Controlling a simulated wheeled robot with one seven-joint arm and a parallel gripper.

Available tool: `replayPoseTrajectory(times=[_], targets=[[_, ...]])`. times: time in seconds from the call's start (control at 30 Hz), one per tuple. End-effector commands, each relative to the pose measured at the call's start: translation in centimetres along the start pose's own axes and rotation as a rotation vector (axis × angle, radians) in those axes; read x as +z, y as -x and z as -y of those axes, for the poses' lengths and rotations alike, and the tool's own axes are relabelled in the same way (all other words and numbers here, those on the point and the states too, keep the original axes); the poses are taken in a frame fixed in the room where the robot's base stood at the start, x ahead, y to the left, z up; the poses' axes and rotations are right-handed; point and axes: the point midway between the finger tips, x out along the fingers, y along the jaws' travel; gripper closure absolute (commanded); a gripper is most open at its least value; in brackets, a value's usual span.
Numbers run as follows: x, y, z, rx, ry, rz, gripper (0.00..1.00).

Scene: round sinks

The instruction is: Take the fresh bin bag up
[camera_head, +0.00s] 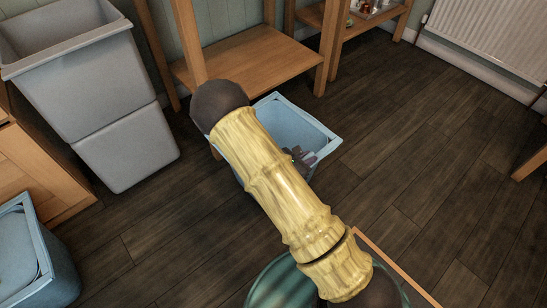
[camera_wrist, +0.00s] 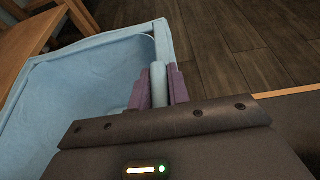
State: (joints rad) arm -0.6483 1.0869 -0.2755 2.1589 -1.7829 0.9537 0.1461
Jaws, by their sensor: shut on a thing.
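The bin bag (camera_head: 297,117) looks like a light blue, open-topped, box-shaped liner with a thick rim. In the head view it is near the middle, in front of the wooden shelf and partly hidden by my arm. My gripper (camera_head: 302,158) is at its near right side. In the wrist view the bag (camera_wrist: 85,85) opens to the left, and my gripper (camera_wrist: 159,88) has its two purplish fingers shut on a light blue strip of its wall. The bag's underside is hidden, so I cannot tell whether it touches the floor.
Grey bins (camera_head: 90,75) stand one above the other at upper left. Another light blue open container (camera_head: 45,262) is at lower left. A low wooden shelf (camera_head: 255,62) is just behind the bag. A white radiator (camera_head: 485,40) is at upper right. The dark wood floor (camera_head: 430,150) to the right is clear.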

Motion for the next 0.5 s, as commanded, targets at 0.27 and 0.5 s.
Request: replayPoseTrajectory(times=[0.27,0.5], targets=[[-0.06,0.01,0.01,0.0,0.001,-0.001,1.0],[0.63,0.28,-0.01,0.0,-0.001,0.0,1.0]])
